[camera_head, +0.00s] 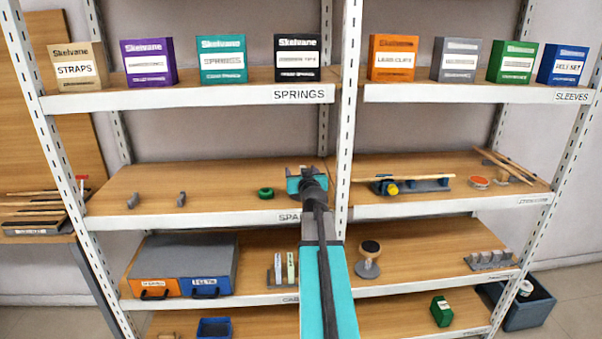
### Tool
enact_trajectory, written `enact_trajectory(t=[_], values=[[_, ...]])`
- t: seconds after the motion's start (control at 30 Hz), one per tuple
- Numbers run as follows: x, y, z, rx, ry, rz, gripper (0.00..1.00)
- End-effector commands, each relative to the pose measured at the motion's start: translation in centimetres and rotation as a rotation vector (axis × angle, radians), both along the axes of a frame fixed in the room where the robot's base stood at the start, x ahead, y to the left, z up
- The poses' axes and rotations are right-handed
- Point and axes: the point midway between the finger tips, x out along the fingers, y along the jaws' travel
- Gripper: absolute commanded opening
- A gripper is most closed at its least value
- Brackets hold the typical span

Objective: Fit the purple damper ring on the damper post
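My gripper (306,172) is over the middle shelf, near the central upright, seen from behind along my teal arm. Its fingertips are too small and partly hidden to show whether it is open or shut, or whether it holds anything. I see no purple ring in this view. A small green ring (265,193) lies on the middle shelf just left of my gripper. I cannot pick out the damper post with certainty. Two small grey pieces (132,200) stand farther left on that shelf.
Right of the central upright (346,120), the middle shelf holds a long rack with a yellow part (391,188) and a red-topped disc (478,183). A round-topped stand (368,258) is on the shelf below, right of my arm. The middle shelf's left half has free room.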

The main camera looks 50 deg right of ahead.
Motion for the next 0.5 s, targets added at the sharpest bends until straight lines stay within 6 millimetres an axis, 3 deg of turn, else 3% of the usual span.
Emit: enact_trajectory(t=[0.5], values=[[-0.61, 0.46, 0.05, 0.0, 0.0, 0.0, 0.64]])
